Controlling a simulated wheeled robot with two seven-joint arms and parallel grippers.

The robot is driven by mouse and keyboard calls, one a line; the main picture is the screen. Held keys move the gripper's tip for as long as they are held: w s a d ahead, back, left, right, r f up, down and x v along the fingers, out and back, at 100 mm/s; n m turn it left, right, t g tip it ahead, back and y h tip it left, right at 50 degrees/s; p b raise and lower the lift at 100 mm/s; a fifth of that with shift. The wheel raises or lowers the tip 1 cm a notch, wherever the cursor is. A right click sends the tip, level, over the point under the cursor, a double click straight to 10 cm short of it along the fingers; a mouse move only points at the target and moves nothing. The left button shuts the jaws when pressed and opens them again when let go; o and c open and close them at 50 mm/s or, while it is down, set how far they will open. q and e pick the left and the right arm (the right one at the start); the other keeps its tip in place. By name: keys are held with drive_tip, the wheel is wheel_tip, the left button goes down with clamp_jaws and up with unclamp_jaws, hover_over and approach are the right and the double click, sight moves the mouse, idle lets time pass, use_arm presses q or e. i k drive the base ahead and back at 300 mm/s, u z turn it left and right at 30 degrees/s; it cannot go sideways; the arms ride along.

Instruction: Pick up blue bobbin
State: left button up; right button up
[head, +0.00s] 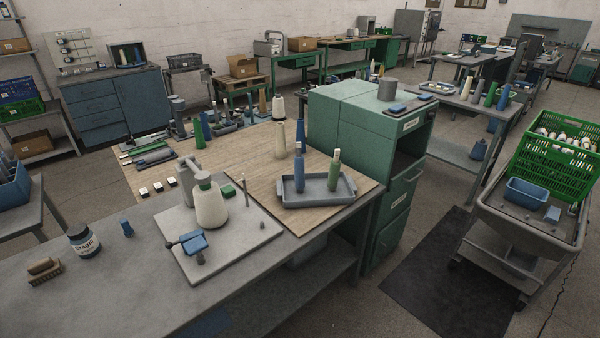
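A tall blue bobbin (299,172) stands upright in a grey tray (318,201) on the wooden board of the near bench. A green bobbin (334,172) with a pale top stands close to its right in the same tray. Other upright blue bobbins show further off: one among the items at the back of the bench (205,127), and one on the right-hand table (503,97). Neither of my grippers is in view.
A beige bobbin (280,140) stands behind the tray. A green cabinet (375,135) adjoins the bench on the right. A trolley (530,215) carries a green crate (556,150).

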sight(299, 171)
drive_tip(key=u, duration=0.6)
drive_tip(key=k, duration=0.65)
drive_tip(key=u, duration=0.45)
drive_tip(key=i, duration=0.55)
drive_tip(key=z, duration=1.05)
drive_tip(key=i, duration=0.85)
drive_tip(key=z, duration=0.9)
